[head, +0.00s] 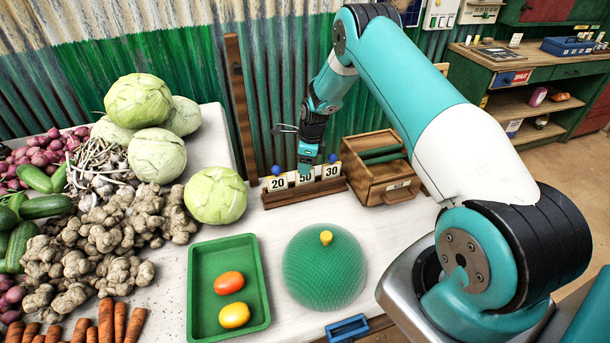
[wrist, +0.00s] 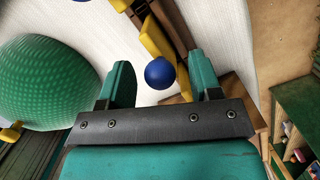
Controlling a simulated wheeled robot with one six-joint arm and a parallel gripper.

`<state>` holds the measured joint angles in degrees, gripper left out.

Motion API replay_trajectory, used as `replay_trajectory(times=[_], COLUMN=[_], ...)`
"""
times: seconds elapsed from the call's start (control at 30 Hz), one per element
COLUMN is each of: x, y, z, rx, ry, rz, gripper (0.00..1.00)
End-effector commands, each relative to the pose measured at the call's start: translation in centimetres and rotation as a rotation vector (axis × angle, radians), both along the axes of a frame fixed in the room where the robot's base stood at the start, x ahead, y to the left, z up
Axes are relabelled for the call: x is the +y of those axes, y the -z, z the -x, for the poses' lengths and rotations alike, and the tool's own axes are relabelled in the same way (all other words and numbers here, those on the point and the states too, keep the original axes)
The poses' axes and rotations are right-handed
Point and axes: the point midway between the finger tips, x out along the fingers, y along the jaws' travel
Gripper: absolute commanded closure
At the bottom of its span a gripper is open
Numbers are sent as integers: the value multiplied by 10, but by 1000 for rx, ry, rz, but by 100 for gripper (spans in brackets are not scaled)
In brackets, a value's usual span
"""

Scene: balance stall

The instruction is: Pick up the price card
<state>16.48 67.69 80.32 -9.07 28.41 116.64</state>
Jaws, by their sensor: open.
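Three price cards stand upright in a wooden rack: the 20 card (head: 278,184), the 50 card (head: 305,179) and the 30 card (head: 331,171). Blue balls show at the tops of the 20 and 30 cards. My gripper (head: 306,163) is open, pointing down just above the 50 card, and partly hides its top. In the wrist view, a blue ball (wrist: 160,73) shows between the two spread green fingers, with gaps on both sides. Yellow card parts (wrist: 153,38) and the rack lie beyond it. Which card bears this ball is hard to tell there.
A wooden box (head: 378,180) stands close right of the rack (head: 308,193). A cabbage (head: 215,196) lies to its left. In front are a green mesh dome (head: 324,272) with a yellow knob and a green tray (head: 199,270) holding two tomatoes. A wooden post (head: 241,105) rises behind.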

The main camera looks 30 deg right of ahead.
Motion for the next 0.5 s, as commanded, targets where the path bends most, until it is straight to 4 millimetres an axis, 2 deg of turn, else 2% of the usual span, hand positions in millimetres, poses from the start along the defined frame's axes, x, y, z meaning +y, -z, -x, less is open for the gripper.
replay_trajectory(times=[0.13, 0.17, 0.4, 0.5], x=[0, 0, 0, 0], y=[0, 0, 0, 0], z=[0, 0, 0, 0], rx=[0, 0, 0, 0], ry=[0, 0, 0, 0], rz=[0, 0, 0, 0], gripper=[42, 47, 100, 100])
